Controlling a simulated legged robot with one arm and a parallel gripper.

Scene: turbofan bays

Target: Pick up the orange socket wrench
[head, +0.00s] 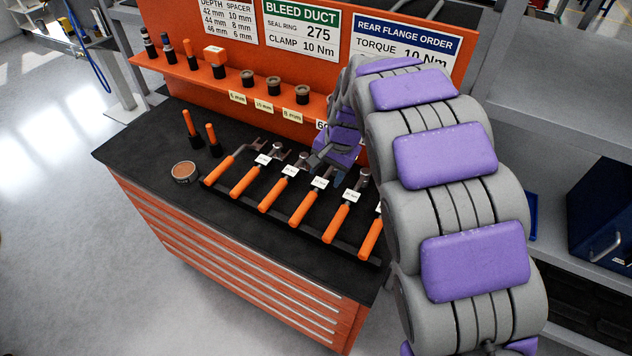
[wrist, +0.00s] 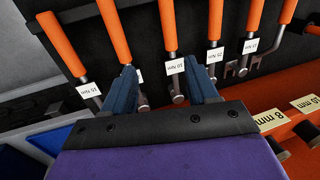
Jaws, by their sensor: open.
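I cannot tell from looks alone which one is the task's socket wrench. My gripper (head: 338,174) is above the head ends at the right part of the rack, partly hidden by my arm. In the wrist view my gripper (wrist: 163,84) is open, its blue fingers apart and empty. One labelled orange wrench (wrist: 168,28) has its metal end between the fingers in the picture; contact is not visible.
An orange shelf (head: 300,100) with sockets and tools runs behind the rack, under signs on the orange panel. Two upright orange-handled tools (head: 190,124) and a round tin (head: 184,171) stand to the left. The black top (head: 140,150) is clear at far left.

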